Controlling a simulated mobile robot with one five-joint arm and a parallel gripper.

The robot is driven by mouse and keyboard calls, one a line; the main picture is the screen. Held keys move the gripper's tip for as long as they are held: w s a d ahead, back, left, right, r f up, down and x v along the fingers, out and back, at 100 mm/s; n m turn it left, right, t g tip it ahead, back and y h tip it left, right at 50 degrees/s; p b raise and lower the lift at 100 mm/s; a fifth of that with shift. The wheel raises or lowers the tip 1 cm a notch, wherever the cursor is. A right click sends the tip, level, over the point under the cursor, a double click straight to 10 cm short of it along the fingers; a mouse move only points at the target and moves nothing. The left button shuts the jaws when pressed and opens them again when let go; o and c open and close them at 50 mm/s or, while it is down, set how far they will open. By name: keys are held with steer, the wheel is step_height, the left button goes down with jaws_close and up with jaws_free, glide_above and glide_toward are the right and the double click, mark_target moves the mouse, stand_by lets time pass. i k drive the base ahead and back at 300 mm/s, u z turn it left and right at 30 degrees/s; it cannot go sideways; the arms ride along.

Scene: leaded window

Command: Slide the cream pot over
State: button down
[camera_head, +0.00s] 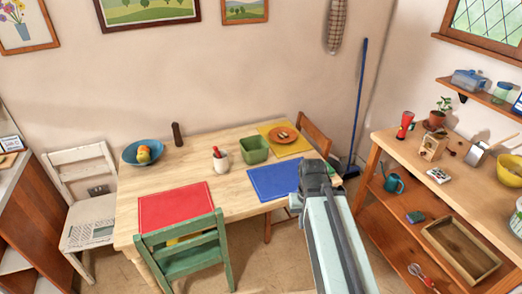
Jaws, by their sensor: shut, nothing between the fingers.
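A small cream pot (221,161) stands upright on the light wooden table (180,177), left of a green square dish. A red-tipped item shows at its top. My gripper (318,168) is over the right end of the table, by the blue placemat. It is shut and empty, well to the right of the pot and apart from it. Its fingertips are small and partly hidden by the arm.
The green dish (254,150) stands close to the pot's right. A red placemat (175,207), a blue placemat (272,181), a blue bowl (135,152) and a dark pepper mill (177,134) are also on the table. Bare wood lies left of the pot.

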mark_target(221, 165)
steer(key=z, duration=1)
steer(key=i, duration=2.6)
steer(key=u, duration=3.95)
steer(key=i, duration=0.55)
steer(key=u, duration=0.1)
